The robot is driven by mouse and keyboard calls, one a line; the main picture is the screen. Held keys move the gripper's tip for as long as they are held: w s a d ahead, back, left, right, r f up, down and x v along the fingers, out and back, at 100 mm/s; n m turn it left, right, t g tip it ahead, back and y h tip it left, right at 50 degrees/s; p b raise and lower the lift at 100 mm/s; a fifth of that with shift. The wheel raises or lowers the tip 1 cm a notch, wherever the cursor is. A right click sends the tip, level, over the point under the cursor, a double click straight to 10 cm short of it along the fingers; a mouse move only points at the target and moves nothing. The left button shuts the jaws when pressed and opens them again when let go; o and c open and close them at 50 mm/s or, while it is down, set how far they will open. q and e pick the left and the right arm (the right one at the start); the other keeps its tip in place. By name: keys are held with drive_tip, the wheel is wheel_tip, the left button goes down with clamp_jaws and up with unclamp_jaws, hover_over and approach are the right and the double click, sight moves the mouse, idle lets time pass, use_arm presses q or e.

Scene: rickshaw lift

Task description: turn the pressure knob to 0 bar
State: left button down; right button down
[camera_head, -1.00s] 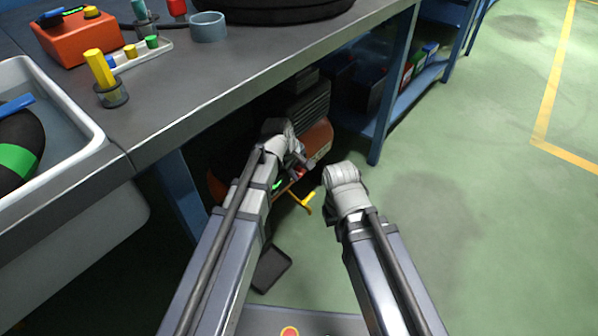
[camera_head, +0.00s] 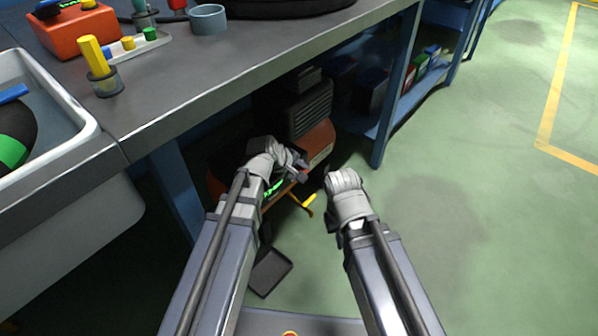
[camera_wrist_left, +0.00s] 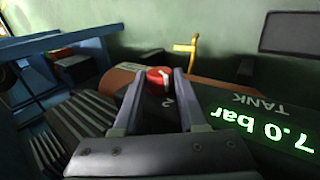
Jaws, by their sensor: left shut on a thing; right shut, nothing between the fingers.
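The red pressure knob (camera_wrist_left: 158,74) sits on the compressor, between the two fingertips of my left gripper (camera_wrist_left: 157,82) in the left wrist view. My left gripper is shut on it. The compressor has an orange tank (camera_head: 320,140) and stands under the workbench. Its green display (camera_wrist_left: 265,132) reads 7.0 bar, upside down in the wrist view, below a "TANK" label. In the head view my left wrist hides part of the compressor. My right gripper (camera_head: 331,220) is shut and empty, to the right of the compressor, apart from it.
The workbench (camera_head: 230,80) overhangs the compressor, with a blue leg (camera_head: 397,95) at right. A yellow handle (camera_head: 308,203) sticks out near the compressor. A dark flat pedal-like piece (camera_head: 270,272) is low in front. The green floor at right is clear.

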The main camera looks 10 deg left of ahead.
use_arm(q)
drive_tip(key=shift+c, duration=2.3)
unclamp_jaws()
drive_tip(key=p+v, duration=0.6)
drive_tip(key=v, duration=0.2)
drive_tip(key=shift+w+f, duration=0.1)
